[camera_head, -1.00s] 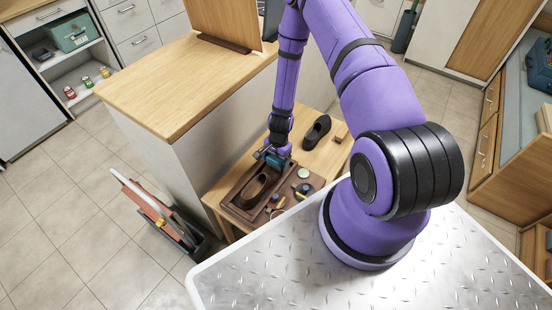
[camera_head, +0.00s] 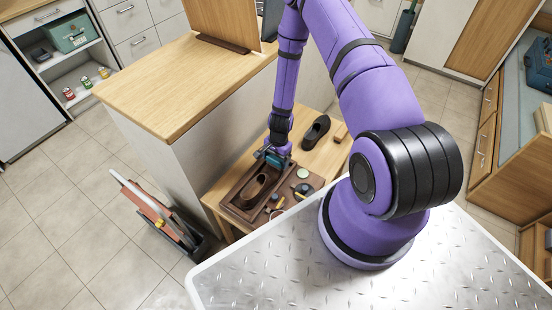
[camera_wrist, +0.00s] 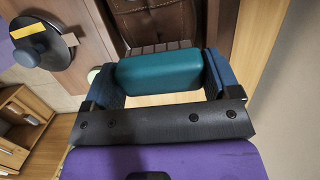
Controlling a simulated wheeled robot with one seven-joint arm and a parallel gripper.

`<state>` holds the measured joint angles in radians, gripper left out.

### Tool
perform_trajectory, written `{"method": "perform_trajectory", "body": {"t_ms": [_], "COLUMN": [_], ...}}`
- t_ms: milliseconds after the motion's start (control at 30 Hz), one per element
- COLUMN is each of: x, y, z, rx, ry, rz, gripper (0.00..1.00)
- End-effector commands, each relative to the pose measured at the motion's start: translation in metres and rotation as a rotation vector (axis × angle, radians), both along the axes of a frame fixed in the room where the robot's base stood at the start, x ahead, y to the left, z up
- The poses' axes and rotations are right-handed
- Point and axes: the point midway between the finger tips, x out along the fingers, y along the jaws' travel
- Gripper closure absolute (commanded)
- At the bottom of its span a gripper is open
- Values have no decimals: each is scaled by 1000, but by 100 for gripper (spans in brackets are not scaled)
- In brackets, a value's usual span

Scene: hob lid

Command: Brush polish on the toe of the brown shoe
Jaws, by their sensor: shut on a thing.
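My gripper (camera_head: 274,156) is shut on a teal-backed brush (camera_wrist: 160,70). In the wrist view its two blue fingers press the brush from both sides, and a row of dark bristles shows along its far edge. The brown shoe (camera_head: 256,187) sits in a dark wooden tray (camera_head: 235,202) on the low bench. My gripper is at the shoe's far end in the head view. A brown surface, likely the shoe, shows beyond the brush in the wrist view (camera_wrist: 156,16). I cannot tell whether the bristles touch it.
A dark shoe (camera_head: 316,130) stands farther back on the bench (camera_head: 226,187). Small round tins (camera_head: 303,173) and other small items lie right of the tray. A tall wood-topped counter (camera_head: 178,85) stands left of my arm. A folded step (camera_head: 155,212) stands on the floor.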

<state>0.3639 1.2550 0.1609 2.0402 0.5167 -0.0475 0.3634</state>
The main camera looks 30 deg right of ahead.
Motion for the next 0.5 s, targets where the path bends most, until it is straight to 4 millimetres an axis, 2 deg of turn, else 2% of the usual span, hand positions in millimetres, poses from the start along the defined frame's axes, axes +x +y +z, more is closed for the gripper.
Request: {"method": "perform_trajectory", "body": {"t_ms": [167,233,500], "x": [4,5,-1], "y": [-10,-12,0], "z": [-3,-4,0], "rx": [-1,-1,0], "ry": [-1,0,1], "rz": [-1,-1,1], "gripper": [36,40,40]}}
